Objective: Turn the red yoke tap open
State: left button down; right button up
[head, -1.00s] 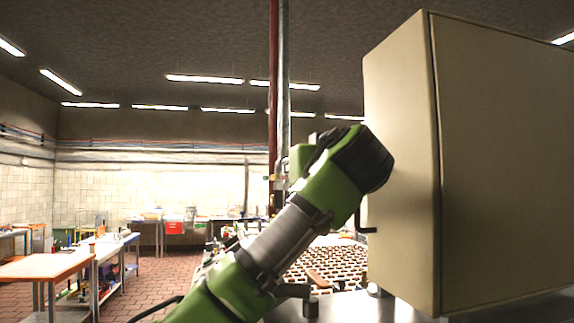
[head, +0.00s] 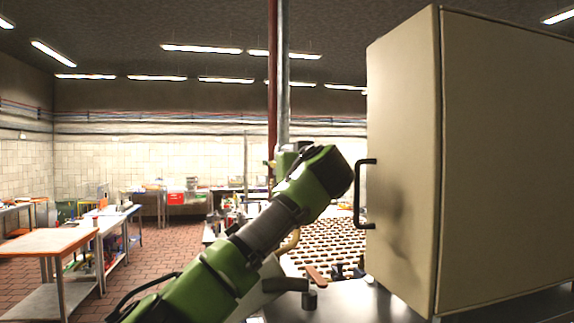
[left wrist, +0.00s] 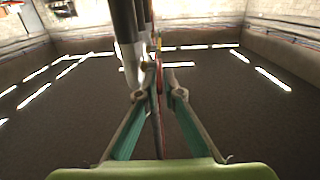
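In the left wrist view, a narrow red part (left wrist: 159,74), probably the red yoke tap, stands edge-on between the fingers of my left gripper (left wrist: 158,92). The teal-lined fingers are apart on either side of it, with a visible gap. I cannot tell whether they touch it. In the head view, my green left arm rises from lower left toward the pipes; its gripper is hidden there, and the tap cannot be made out clearly. My right gripper is in neither view.
A red pipe (head: 273,90) and a grey pipe (head: 284,90) run upright. A large beige cabinet (head: 500,150) with a black handle (head: 359,195) fills the right, close to my arm. The brick floor (head: 165,262) there is clear.

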pick_arm(q)
jog(key=shift+w+f+t+y+b, duration=0.1)
jog(key=shift+f+t+y+b, duration=0.25)
jog(key=shift+t+b, duration=0.95)
jog(key=shift+f+t+y+b, duration=0.2)
jog(key=shift+f+t+b, duration=0.25)
jog(key=shift+b, duration=1.65)
jog(key=shift+w+f+t+y+b, duration=0.1)
jog(key=shift+f+t+y+b, duration=0.25)
jog(key=shift+t+b, duration=0.95)
jog(key=shift+g+b, duration=0.35)
jog(key=c, duration=2.2)
grip_release()
jog(key=shift+s, duration=0.1)
jog(key=shift+c, duration=0.2)
